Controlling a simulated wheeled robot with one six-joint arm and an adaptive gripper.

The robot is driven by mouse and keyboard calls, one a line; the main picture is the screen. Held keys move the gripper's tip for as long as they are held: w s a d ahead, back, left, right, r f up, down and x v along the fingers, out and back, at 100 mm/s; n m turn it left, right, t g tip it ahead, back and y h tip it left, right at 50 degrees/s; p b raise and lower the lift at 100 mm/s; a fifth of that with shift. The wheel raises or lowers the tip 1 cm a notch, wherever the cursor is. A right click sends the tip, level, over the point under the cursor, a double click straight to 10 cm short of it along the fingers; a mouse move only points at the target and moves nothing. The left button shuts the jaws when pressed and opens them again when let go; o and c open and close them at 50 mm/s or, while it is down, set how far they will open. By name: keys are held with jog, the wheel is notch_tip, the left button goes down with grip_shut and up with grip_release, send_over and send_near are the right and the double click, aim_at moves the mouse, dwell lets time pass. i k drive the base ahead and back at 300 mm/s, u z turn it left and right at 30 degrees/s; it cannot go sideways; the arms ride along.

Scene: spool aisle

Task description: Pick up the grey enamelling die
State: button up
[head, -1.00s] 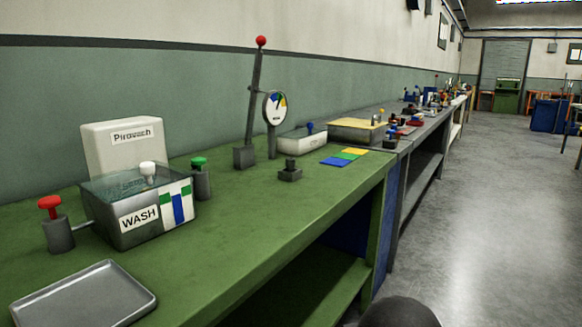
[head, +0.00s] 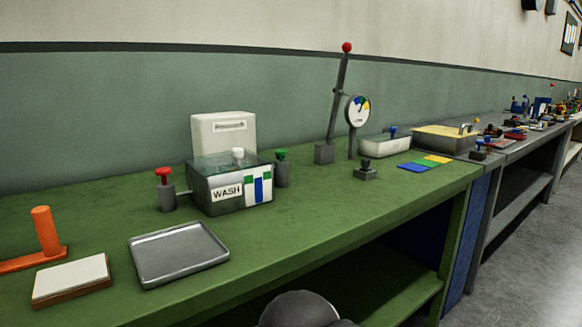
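A small dark grey block with a knob on top (head: 366,171) stands on the green bench (head: 330,210), right of centre in the head view. It looks like the grey enamelling die, though it is small and its details are hard to make out. It stands upright and apart from its neighbours. My gripper is not in view. Only a dark rounded part, apparently of my own arm, shows at the bottom edge.
Left are the WASH tank (head: 225,195), a grey tray (head: 178,252), a white-topped block (head: 72,279) and an orange stand (head: 42,235). Floor is clear at right.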

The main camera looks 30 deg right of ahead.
aim_at(366, 162)
jog(key=u, duration=1.15)
jog(key=k, duration=1.05)
jog(key=z, duration=1.15)
jog(key=i, duration=0.25)
